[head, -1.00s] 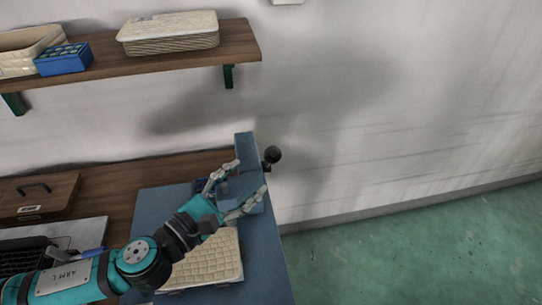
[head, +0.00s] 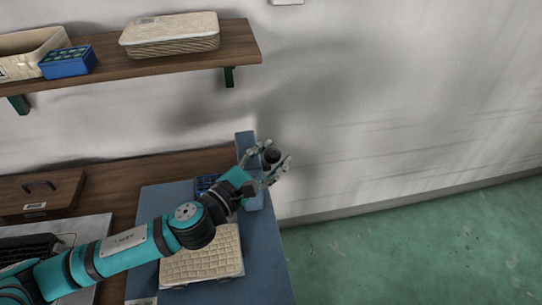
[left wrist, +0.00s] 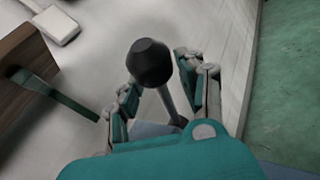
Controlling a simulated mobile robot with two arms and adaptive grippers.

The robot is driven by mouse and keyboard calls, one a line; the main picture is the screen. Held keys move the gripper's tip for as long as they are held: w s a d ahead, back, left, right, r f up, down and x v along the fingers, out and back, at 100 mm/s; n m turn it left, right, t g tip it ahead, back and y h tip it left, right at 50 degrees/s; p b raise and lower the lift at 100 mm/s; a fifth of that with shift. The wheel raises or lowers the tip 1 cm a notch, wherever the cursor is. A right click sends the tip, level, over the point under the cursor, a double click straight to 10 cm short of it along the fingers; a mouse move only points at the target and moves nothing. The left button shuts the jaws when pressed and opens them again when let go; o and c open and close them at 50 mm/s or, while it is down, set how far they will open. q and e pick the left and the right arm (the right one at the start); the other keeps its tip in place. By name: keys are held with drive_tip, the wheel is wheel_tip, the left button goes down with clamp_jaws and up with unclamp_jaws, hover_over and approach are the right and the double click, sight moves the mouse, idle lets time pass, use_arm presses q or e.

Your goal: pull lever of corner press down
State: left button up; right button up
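The corner press (head: 245,145) is a blue-grey upright at the back right corner of the bench, largely hidden behind my left gripper. Its lever ends in a black knob (head: 271,156), which also shows in the left wrist view (left wrist: 151,63) on a thin grey rod (left wrist: 169,101). My left gripper (head: 275,160) is at the knob. In the left wrist view the fingers (left wrist: 158,85) stand apart on either side of the lever, with gaps visible, so the gripper is open around it. My right gripper is not in view.
A beige gridded tray panel (head: 202,257) lies on the blue mat (head: 262,260), near a blue tray (head: 206,184). A wooden box (head: 40,193) stands at left. A wall shelf (head: 120,62) holds stacked panels (head: 170,36) and a blue box (head: 68,63). Open floor lies right.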

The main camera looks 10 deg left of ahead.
use_arm(q)
clamp_jaws()
drive_tip(key=shift+d, duration=0.1)
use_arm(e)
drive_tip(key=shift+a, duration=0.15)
use_arm(q)
drive_tip(key=shift+w+d, duration=0.1)
drive_tip(key=shift+w, duration=0.15)
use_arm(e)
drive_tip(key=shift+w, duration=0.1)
use_arm(q)
drive_tip(key=shift+f, duration=0.15)
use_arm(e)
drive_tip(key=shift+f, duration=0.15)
